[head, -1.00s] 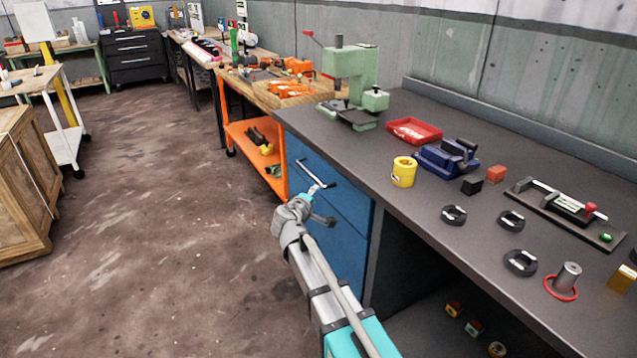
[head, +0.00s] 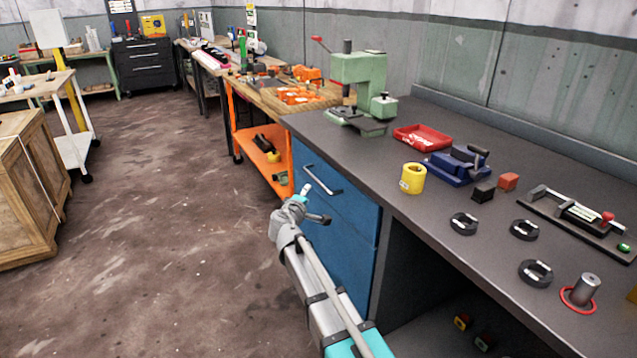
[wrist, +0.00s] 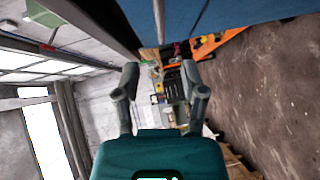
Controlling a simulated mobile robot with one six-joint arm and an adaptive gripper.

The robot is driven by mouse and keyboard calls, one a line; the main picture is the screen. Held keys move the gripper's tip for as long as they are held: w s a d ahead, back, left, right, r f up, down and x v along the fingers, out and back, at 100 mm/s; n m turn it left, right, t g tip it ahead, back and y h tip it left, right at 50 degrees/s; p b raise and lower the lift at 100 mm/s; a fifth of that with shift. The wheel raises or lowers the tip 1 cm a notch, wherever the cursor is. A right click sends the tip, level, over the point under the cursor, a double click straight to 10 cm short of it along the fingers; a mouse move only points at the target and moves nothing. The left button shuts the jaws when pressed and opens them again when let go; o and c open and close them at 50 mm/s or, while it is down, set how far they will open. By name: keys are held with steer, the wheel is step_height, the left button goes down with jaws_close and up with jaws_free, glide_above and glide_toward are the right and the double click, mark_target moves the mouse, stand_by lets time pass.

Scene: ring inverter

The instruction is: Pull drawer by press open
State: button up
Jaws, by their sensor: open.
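The green press (head: 358,90) stands on the far left end of the grey bench. Below it, the blue drawer (head: 345,208) looks shut, with its front flush with the cabinet. Its silver bar handle (head: 322,180) is near the top of the front. My gripper (head: 305,189) is just left of the handle and apart from it. In the wrist view my gripper (wrist: 160,74) is open, with nothing between its fingers. The blue front (wrist: 220,14) runs along the top there, and the handle (wrist: 159,22) shows beyond the fingertips. In the head view the fingers are too small to make out clearly.
The grey bench top (head: 400,230) bears a red tray (head: 419,137), a yellow cup (head: 412,178), a blue vise (head: 458,165) and several black rings. An orange-framed bench (head: 262,150) stands beyond the cabinet. The floor (head: 170,230) left of the drawer is clear.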

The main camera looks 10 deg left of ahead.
mark_target(316, 182)
steer(key=b+x, duration=0.1)
steer(key=x, duration=1.1)
steer(key=shift+w, duration=0.1)
steer(key=shift+c, duration=0.3)
jaws_close()
